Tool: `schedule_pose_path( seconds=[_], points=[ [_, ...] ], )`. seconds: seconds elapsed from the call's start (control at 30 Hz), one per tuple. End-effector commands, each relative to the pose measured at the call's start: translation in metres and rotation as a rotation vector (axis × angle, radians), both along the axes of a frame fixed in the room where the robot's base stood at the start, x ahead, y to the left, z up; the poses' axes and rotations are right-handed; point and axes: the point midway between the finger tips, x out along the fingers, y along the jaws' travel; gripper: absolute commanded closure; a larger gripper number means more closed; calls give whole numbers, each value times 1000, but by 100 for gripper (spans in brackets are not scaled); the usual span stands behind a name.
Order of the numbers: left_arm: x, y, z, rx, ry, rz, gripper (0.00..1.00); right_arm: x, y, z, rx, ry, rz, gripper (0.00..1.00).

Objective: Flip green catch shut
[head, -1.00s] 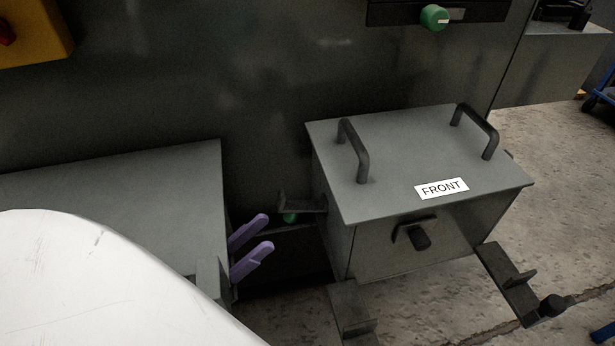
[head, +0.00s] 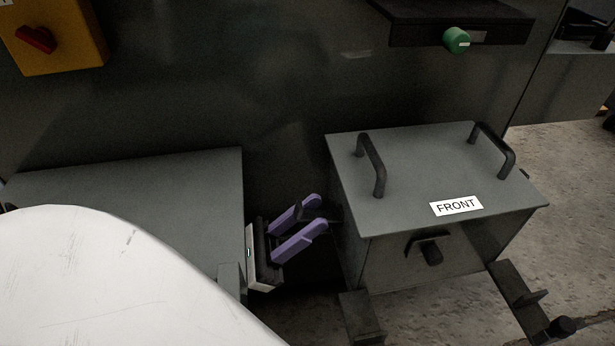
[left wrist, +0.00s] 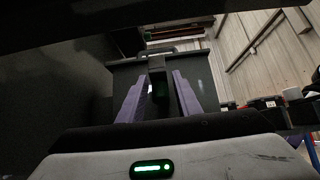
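The grey enclosure box (head: 400,230) with a FRONT label (head: 456,206) on its lid stands right of centre. My left gripper (head: 316,213), with purple fingers, is at the box's left side. Its fingers are apart and point toward that side. A dark bracket part (head: 334,214) shows past the fingertips; the green of the catch is hidden in the head view. In the left wrist view, the left gripper (left wrist: 158,76) has a dark upright piece (left wrist: 157,64) between its fingers, with a dim green part, likely the catch (left wrist: 161,95), below it. Contact cannot be told. My right gripper is out of view.
Two black handles (head: 374,168) rise from the lid. A black latch (head: 432,254) is on the front face, and dark brackets (head: 519,298) stick out below. A grey cabinet (head: 130,190) lies left of the gripper. A dark wall panel stands behind, with a green knob (head: 456,40).

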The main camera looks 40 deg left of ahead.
Motion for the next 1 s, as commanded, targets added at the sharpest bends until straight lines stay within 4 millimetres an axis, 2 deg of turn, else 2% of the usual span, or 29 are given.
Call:
schedule_pose_path(
  seconds=[0.03, 0.17, 0.37, 0.47, 0.57, 0.7, 1.0],
  points=[
    [0, 0, 0, 0, 0, 0, 79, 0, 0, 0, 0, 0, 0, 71],
    [0, 0, 0, 0, 0, 0, 100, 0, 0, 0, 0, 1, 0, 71],
    [0, 0, 1, 2, 2, 0, 100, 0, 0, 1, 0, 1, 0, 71],
    [-1, 1, 7, 24, 29, 1, 100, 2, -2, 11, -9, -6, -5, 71],
    [-2, 2, 14, 69, 81, 1, 100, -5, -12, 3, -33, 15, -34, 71],
    [-3, 2, 18, 129, 149, -1, 100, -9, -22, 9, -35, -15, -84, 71],
    [-2, 2, 15, 162, 190, 1, 100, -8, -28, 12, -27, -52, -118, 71]
  ],
)
